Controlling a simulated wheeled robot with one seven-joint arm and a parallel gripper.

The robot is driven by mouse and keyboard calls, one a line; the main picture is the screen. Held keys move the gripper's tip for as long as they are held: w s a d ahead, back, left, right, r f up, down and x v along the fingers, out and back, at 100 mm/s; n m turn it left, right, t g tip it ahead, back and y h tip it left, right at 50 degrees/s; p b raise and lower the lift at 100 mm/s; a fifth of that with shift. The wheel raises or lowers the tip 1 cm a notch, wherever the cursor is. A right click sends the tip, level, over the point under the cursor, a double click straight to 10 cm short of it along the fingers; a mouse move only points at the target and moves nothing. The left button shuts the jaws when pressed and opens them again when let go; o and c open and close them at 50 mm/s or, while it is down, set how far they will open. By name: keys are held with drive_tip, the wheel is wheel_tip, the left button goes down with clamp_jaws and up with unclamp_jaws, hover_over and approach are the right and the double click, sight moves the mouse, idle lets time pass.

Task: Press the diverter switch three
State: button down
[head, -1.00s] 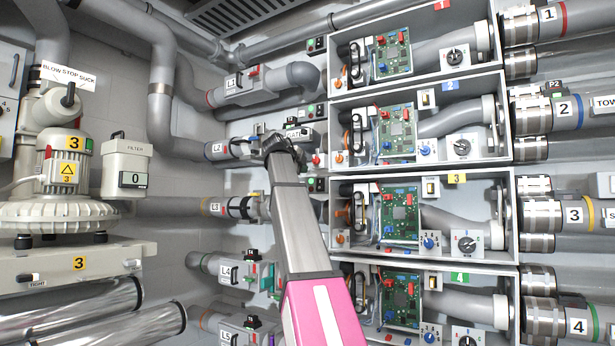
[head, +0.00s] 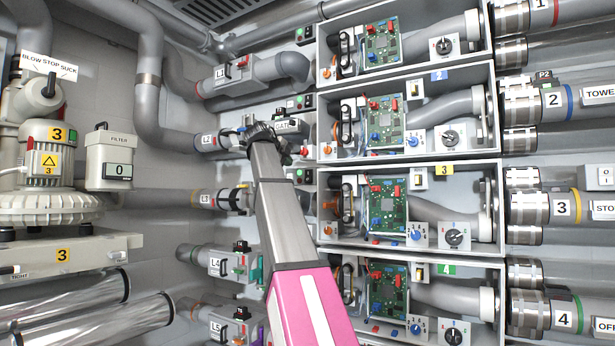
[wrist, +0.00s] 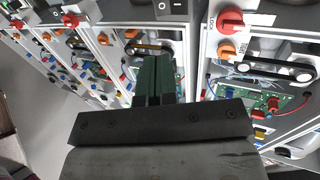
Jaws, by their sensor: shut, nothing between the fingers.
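The box with the yellow 3 label (head: 443,169) is the third down in the stack of open grey boxes. I cannot tell which part is named diverter switch three. My gripper (head: 268,132) is left of the boxes, about level with box two, and apart from box three's switch. In the wrist view my gripper's dark fingers (wrist: 154,72) are together and hold nothing.
Boxes one, two and four sit above and below box three, with similar boards and dials. Pipes and valves L1 to L5 line the wall at left. A blower (head: 50,170) and a filter canister (head: 108,158) stand at far left. Large numbered pipes run at right.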

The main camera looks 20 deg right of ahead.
sight(307, 179)
drive_tip(key=shift+a, duration=0.15)
drive_tip(key=shift+w, duration=0.1)
drive_tip(key=x, duration=1.4)
drive_tip(key=shift+r, duration=0.1)
drive_tip(key=shift+w+t+h, duration=0.1)
drive_tip(key=shift+t+h, duration=0.2)
